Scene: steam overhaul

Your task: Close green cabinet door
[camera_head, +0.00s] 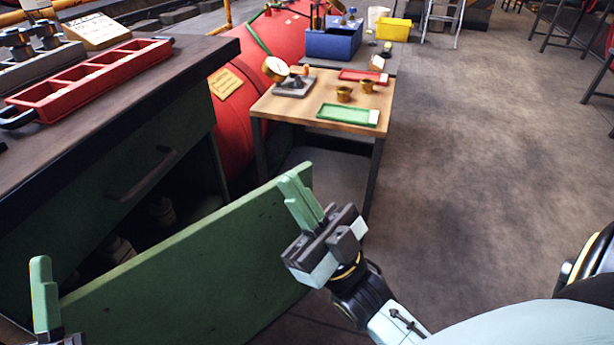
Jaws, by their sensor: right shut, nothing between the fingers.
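The green cabinet door (190,258) stands open, its panel sticking out from the dark green cabinet (130,150) at the left. The dark inside of the cabinet shows behind it, with several dim objects low down. My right gripper (291,184) is shut and empty. Its green fingers overlap the door's upper right end in the view; I cannot tell whether they touch it. My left gripper (43,285) shows only in part at the bottom left corner, near the door's left end. Whether its jaws are open is not visible.
A red tray (93,72) lies on the cabinet's dark top. Beyond the door stands a small wooden table (290,108) with a gauge (276,69), brass fittings and a green tray (347,114). A red boiler (228,130) is behind. The floor (480,170) to the right is clear.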

